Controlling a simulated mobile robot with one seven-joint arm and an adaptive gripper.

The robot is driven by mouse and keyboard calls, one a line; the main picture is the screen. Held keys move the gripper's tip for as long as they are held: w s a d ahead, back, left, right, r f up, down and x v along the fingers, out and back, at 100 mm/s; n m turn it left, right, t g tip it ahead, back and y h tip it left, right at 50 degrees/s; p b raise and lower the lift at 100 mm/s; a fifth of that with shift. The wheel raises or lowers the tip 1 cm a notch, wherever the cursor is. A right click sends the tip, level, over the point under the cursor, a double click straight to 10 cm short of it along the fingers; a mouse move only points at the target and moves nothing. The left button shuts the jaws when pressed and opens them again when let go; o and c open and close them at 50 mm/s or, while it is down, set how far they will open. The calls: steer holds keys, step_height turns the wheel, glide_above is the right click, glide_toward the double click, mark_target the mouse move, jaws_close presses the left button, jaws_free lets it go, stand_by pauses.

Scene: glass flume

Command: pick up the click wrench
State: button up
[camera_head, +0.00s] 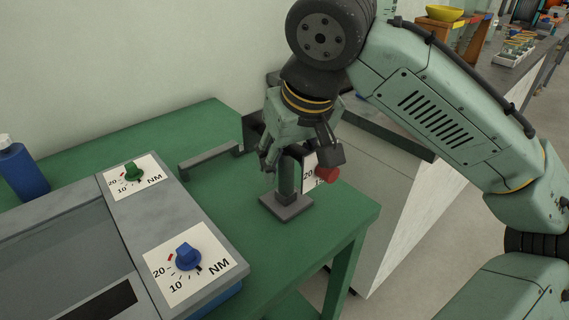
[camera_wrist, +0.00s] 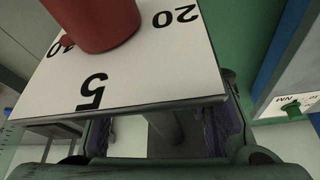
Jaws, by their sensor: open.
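My gripper (camera_head: 295,158) points down over the green table, its fingers open and spread about the upper part of a dark post (camera_head: 286,178) on a square grey base (camera_head: 286,206). A white dial plate (camera_head: 309,170) with a red knob (camera_head: 326,175) is by the post, partly hidden by a finger. In the wrist view the plate (camera_wrist: 150,88) and red knob (camera_wrist: 95,22) fill the upper left, hiding part of the space between my fingers (camera_wrist: 165,135). I cannot tell contact. No thing is clearly recognisable as the click wrench; a grey bar (camera_head: 210,157) lies behind on the table.
The green table (camera_head: 345,213) ends just right of the post. A grey console at left carries a dial with a green knob (camera_head: 132,169) and one with a blue knob (camera_head: 188,256). A blue bottle (camera_head: 22,172) stands far left. A pale cabinet (camera_head: 385,190) stands behind.

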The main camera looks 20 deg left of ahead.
steer(key=shift+w+f, duration=0.1)
steer(key=shift+f, duration=0.2)
steer(key=shift+c, duration=0.4)
jaws_close()
steer(key=shift+r, duration=0.1)
